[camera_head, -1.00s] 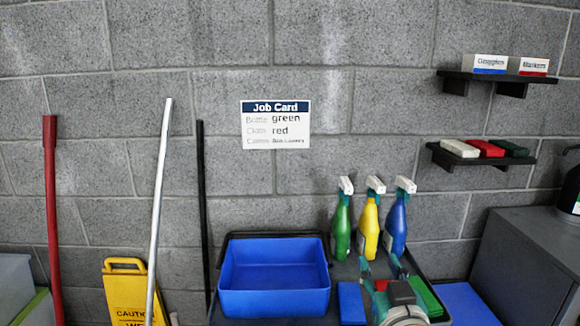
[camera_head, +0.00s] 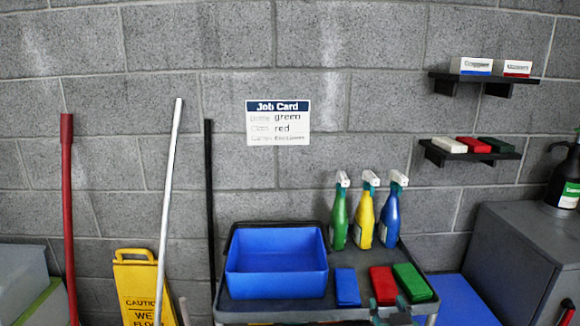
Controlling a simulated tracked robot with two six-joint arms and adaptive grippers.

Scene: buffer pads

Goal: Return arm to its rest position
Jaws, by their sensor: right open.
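My right gripper (camera_head: 390,308) shows at the bottom edge, right of centre, at the front edge of the grey cart (camera_head: 290,306). It is open, and I see nothing between its fingers. Most of its arm is below the frame. A red pad (camera_head: 383,280) lies on the cart just beyond the fingertips, between a blue pad (camera_head: 346,287) and a green pad (camera_head: 412,281). My left gripper is not in view.
A blue tray (camera_head: 276,290) and green (camera_head: 339,222), yellow (camera_head: 363,222) and blue (camera_head: 389,222) spray bottles stand on the cart. A job card (camera_head: 278,123) hangs on the wall. A yellow caution sign (camera_head: 134,275) stands left; a grey cabinet (camera_head: 520,255) stands right.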

